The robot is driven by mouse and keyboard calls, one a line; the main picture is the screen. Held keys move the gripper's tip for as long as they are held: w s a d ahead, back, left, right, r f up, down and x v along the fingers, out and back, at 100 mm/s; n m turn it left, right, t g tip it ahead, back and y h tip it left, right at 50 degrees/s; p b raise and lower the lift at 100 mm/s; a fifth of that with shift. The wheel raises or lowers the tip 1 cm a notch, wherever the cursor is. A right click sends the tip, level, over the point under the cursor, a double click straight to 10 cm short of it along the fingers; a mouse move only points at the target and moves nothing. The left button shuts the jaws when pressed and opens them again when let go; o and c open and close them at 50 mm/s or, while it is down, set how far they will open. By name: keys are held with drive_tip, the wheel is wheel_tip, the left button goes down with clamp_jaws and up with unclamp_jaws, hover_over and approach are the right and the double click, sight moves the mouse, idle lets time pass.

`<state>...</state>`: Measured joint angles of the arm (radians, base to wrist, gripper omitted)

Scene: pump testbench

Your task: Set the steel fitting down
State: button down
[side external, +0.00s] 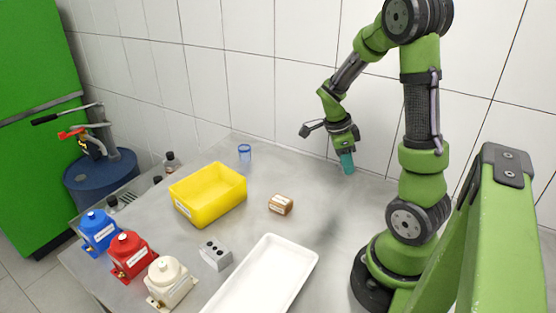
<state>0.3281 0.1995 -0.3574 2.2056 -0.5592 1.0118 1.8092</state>
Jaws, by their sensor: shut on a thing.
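My gripper (347,163) hangs at the back of the steel table, to the right of the middle, pointing down close to the tiled wall. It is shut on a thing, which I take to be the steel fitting. The fitting is too small or hidden to make out between the teal fingers. From this one view I cannot tell whether it touches the tabletop (330,215).
A yellow bin (208,193), a small brown box (281,204), a grey block with dark holes (215,255) and a white tray (262,278) stand on the table. Blue (98,231), red (131,256) and cream pumps (169,281) line the left edge. A blue cup (244,152) stands behind.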

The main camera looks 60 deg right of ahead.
sight(349, 197)
drive_tip(key=m, duration=0.1)
drive_tip(key=s+m, duration=0.1)
drive_tip(key=m, duration=0.1)
drive_tip(key=shift+s+d+y, duration=0.1)
drive_tip(key=shift+y, duration=0.3)
drive_tip(key=m, duration=0.3)
drive_tip(key=shift+s+g+y, duration=0.2)
drive_tip(key=shift+g+y, duration=0.1)
drive_tip(key=shift+y, duration=0.1)
drive_tip(key=shift+f, duration=0.3)
drive_tip(key=shift+m, duration=0.3)
wheel_tip(349, 197, down, 7)
drive_tip(key=shift+f, duration=0.15)
drive_tip(key=shift+f, duration=0.1)
drive_tip(key=c, duration=0.9)
unclamp_jaws()
